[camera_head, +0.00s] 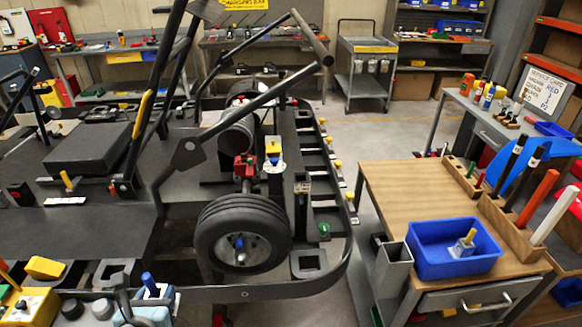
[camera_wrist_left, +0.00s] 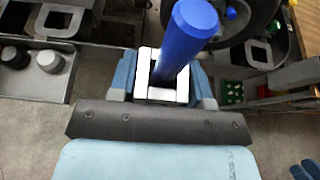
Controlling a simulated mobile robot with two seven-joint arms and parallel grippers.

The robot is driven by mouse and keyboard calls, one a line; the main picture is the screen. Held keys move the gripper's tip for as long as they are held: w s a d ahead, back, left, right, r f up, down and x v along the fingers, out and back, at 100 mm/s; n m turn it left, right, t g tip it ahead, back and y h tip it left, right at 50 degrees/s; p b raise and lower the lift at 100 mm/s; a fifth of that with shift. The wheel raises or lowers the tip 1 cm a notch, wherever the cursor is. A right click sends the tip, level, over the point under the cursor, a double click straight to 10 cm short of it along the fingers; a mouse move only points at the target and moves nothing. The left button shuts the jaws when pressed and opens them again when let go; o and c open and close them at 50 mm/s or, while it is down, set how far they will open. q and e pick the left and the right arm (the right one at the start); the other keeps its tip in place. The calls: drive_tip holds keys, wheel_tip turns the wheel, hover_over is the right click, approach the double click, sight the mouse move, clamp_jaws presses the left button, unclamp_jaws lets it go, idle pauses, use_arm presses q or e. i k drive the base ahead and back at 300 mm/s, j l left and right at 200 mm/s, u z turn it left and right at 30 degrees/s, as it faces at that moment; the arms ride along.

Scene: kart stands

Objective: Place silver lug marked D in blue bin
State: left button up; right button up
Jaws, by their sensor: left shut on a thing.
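My left gripper (camera_head: 152,294) is at the lower left of the head view, in front of the kart. It is shut on a silver lug with a blue handle (camera_wrist_left: 186,40), which stands up between the fingers in the left wrist view. The same blue handle shows in the head view (camera_head: 149,281). I cannot read a letter on this lug. The blue bin (camera_head: 425,265) sits on the wooden bench at the right, well away from this gripper. A silver lug with a yellow handle (camera_head: 462,248) is inside it.
The kart's front wheel (camera_head: 243,233) and curved black bumper (camera_head: 335,255) lie between my left gripper and the bench. A wooden rack (camera_head: 507,228) with coloured rods stands right of the bin. An open grey box (camera_head: 393,265) is at the bench's left side.

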sight(430, 255)
drive_tip(key=l+z, duration=0.15)
drive_tip(key=l, duration=1)
drive_tip(key=l+z, duration=0.1)
drive_tip(key=l, duration=1.05)
drive_tip(key=i+l+z, duration=0.1)
drive_tip(key=i+l, duration=0.2)
drive_tip(key=l, duration=0.2)
drive_tip(key=i+l+z, duration=0.1)
drive_tip(key=i+l, duration=0.2)
drive_tip(key=l, duration=0.15)
